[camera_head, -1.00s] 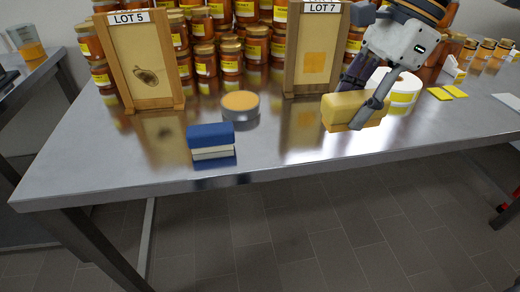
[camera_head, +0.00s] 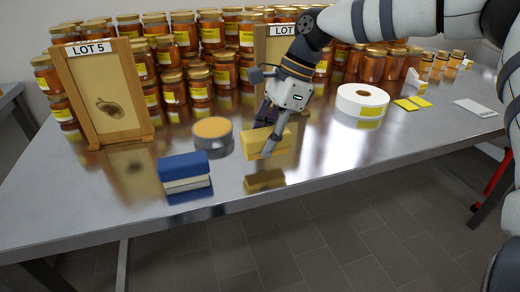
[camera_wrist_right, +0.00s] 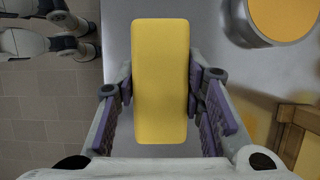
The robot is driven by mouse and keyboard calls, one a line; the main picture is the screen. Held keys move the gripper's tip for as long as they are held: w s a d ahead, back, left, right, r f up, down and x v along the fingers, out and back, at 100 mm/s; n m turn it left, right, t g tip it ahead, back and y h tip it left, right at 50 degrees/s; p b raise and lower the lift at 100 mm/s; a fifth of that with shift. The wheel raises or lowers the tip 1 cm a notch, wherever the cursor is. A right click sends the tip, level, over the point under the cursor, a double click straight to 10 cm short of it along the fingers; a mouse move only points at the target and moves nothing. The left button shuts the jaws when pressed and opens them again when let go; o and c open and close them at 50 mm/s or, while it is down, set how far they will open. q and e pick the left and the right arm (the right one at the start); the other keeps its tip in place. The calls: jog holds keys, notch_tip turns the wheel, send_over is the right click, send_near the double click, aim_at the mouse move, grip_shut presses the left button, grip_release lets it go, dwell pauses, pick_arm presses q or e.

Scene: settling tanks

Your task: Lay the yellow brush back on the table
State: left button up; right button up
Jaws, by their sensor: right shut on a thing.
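The yellow brush (camera_head: 262,142) is a yellow block in the grip of my right gripper (camera_head: 270,134). In the head view it hangs a little above the metal table (camera_head: 330,165), with a gap between it and its reflection. In the right wrist view the brush (camera_wrist_right: 160,80) lies lengthwise between the two fingers (camera_wrist_right: 160,88), which close on its long sides. Its underside is hidden there. My left gripper is in neither view.
A round tin with an orange top (camera_head: 212,131) stands just left of the brush. A blue block with a pale base (camera_head: 184,168) is nearer the front edge. The LOT 5 frame (camera_head: 140,95), stacked jars and a white label roll (camera_head: 348,103) stand around. The table front right is clear.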

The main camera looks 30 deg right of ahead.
jog(key=f, duration=0.3)
jog(key=shift+w+f, duration=0.1)
jog(key=shift+w, duration=0.1)
jog(key=shift+f, duration=0.2)
jog(key=shift+c, duration=0.5)
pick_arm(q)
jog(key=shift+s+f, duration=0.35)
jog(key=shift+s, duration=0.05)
pick_arm(e)
jog(key=shift+r, duration=0.15)
jog(key=o, duration=1.2)
jog(key=shift+o, duration=0.2)
jog(key=p+v, duration=0.1)
jog(key=v, duration=1.1)
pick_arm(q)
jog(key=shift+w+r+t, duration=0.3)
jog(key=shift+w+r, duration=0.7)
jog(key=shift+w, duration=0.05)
